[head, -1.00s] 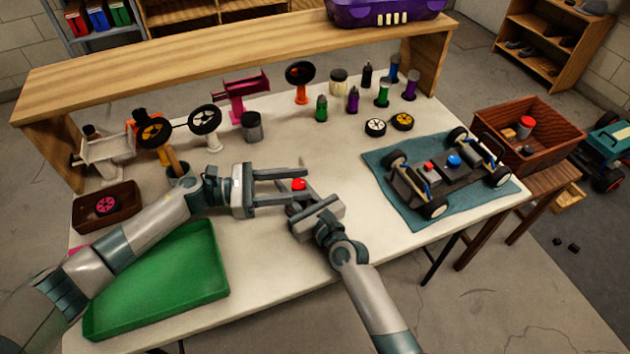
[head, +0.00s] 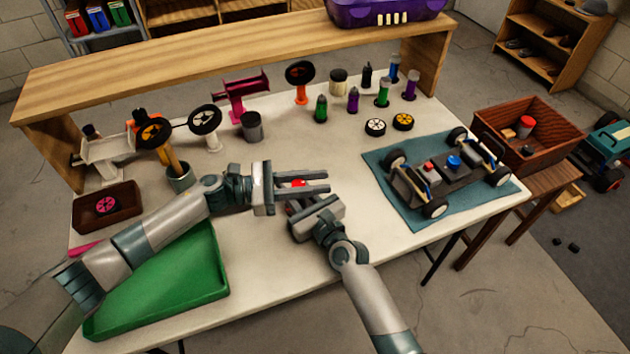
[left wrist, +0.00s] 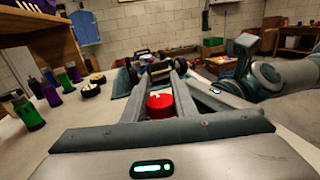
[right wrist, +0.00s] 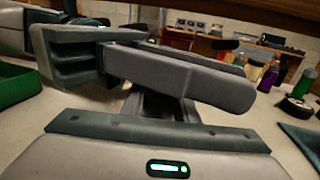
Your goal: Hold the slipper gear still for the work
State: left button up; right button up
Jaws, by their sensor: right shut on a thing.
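My right gripper (head: 308,208) is shut over the middle of the white table, on a part mostly hidden by its jaws, taken to be the slipper gear. A red round piece (head: 298,183) shows just beyond the right jaws. My left gripper (head: 303,182) reaches in from the left, its two fingers on either side of the red piece. In the left wrist view the red piece (left wrist: 160,104) sits between the fingers, touching or nearly so. In the right wrist view the left fingers cross in front of the right jaws and hide what they hold.
A car chassis (head: 440,175) lies on a teal mat (head: 412,214) to the right. A green tray (head: 165,290) is under my left arm. A brown box (head: 80,215) holds a pink wheel. Several bottles and a grey cup (head: 251,127) stand behind.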

pick_arm(q)
jog(key=shift+m+g, duration=0.4)
jog(key=g, duration=0.1)
jog(key=m+g, duration=0.1)
jog(key=shift+s+g, duration=0.25)
jog(key=shift+g, duration=0.05)
jog(key=shift+s+a+m+g, duration=0.1)
jog(key=shift+s+m+g, duration=0.1)
jog(key=shift+m+g, duration=0.55)
jog(key=o, duration=1.1)
jog(key=shift+c, duration=0.2)
notch_tip(320, 180, up, 10)
